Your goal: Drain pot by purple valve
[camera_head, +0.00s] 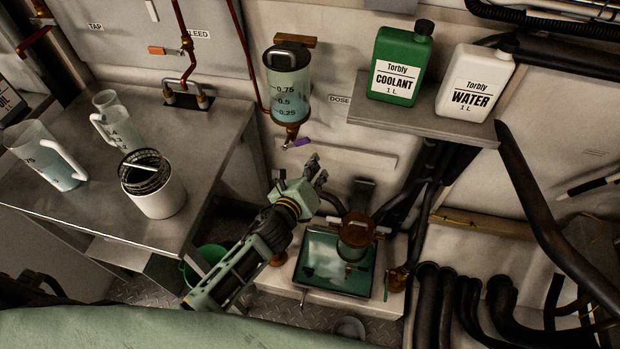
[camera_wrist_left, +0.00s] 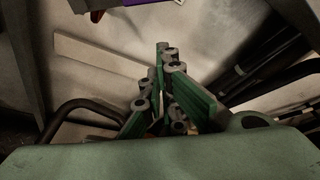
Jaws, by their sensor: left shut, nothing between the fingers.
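The clear dosing pot (camera_head: 288,88) hangs on the wall in the head view, with marks 0.75, 0.5 and 0.25 and bluish liquid inside. Below it is a copper outlet with a small purple valve handle (camera_head: 301,142). The purple handle also shows at the top edge of the left wrist view (camera_wrist_left: 122,3). My left gripper (camera_head: 316,168) is just below and right of the handle, apart from it. Its fingers (camera_wrist_left: 164,90) are shut and empty. My right gripper is in neither view.
A green tray (camera_head: 312,285) with a copper fitting (camera_head: 356,232) lies below. A shelf (camera_head: 430,121) holds a green coolant bottle (camera_head: 398,66) and a white water bottle (camera_head: 474,80). A metal table (camera_head: 95,215) at left holds measuring jugs (camera_head: 45,155) and a white container (camera_head: 155,195). Black hoses run at right.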

